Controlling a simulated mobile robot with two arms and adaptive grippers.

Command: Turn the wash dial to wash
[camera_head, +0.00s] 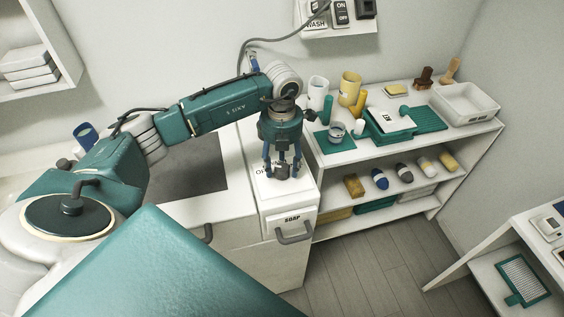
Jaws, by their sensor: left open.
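A small dark knob, which looks like the wash dial (281,172), sits on the white top of the narrow unit with the SOAP drawer (292,219). My left gripper (282,174) points down over this top. It is open, and its fingers show on either side of the dial. Whether they touch it I cannot tell. Printed lettering (268,166) on the top is partly covered by the gripper, so the dial's setting cannot be read. My right gripper is not in view.
A shelf unit (405,158) with cups, a green tray (402,126) and a white bin (464,104) stands to the right. A wall panel (340,30) carries a WASH label and a switch. Grey floor (385,255) is clear in front. A white table (520,240) stands at the lower right.

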